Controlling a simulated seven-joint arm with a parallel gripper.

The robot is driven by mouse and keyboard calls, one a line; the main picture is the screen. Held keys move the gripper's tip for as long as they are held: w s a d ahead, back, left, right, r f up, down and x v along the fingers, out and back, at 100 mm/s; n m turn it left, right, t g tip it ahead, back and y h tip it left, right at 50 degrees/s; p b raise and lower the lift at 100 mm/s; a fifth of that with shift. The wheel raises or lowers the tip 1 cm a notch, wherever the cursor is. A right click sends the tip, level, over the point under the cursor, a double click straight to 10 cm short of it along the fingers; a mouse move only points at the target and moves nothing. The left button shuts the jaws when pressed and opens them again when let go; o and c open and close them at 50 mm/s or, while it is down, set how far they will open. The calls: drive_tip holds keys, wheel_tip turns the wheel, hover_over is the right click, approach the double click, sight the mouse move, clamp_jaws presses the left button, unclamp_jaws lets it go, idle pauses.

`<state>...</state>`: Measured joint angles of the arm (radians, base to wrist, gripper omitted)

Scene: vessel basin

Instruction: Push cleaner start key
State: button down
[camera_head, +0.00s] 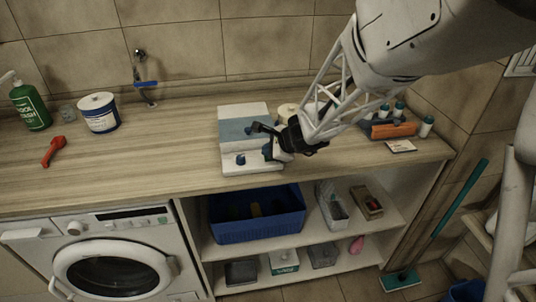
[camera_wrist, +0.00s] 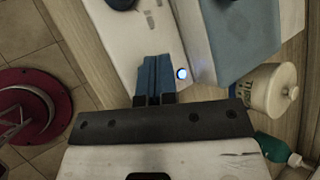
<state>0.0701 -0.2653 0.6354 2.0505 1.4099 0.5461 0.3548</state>
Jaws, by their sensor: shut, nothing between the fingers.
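The cleaner (camera_head: 233,169) is a white box with a grey-blue top panel, standing on the wooden counter. A dark blue knob (camera_head: 240,159) sits on its low front ledge; it also shows at the top edge of the wrist view (camera_wrist: 121,3). A small round key with a lit blue ring (camera_wrist: 182,73) is on the same white ledge. My gripper (camera_head: 270,151) is over the right end of the ledge. In the wrist view its blue fingers (camera_wrist: 154,70) are together and empty, just left of the lit key. I cannot tell whether they touch the ledge.
A lidded cream jar (camera_wrist: 273,90) stands beside the cleaner. An orange item (camera_head: 393,130) and several small bottles are at the right of the counter. A red tool (camera_head: 53,151), a white-blue tub (camera_head: 99,113) and a green bottle (camera_head: 30,107) are at the left. The counter between is clear.

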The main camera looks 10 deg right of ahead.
sight(269, 162)
drive_tip(key=shift+r, duration=0.6)
drive_tip(key=shift+r, duration=0.1)
drive_tip(key=shift+r, duration=2.4)
drive_tip(key=s+r+n+g, duration=0.1)
drive_tip(key=s+r+n, duration=0.15)
drive_tip(key=s, duration=0.35)
drive_tip(key=s+r+n+g+h, duration=0.1)
drive_tip(key=s+r+n, duration=0.1)
drive_tip(key=s+n, duration=0.25)
drive_tip(key=s+r+n+g, duration=0.1)
drive_tip(key=s+r+n, duration=0.2)
drive_tip(key=s, duration=0.3)
drive_tip(key=s+d+n+h, duration=0.2)
drive_tip(key=s+n, duration=0.2)
drive_tip(key=s, duration=0.4)
drive_tip(key=s+d+r+n+g+h, duration=0.1)
drive_tip(key=s+d+n+h, duration=0.2)
drive_tip(key=s, duration=0.5)
drive_tip(key=shift+r+n, duration=0.25)
drive_tip(key=shift+n, duration=0.45)
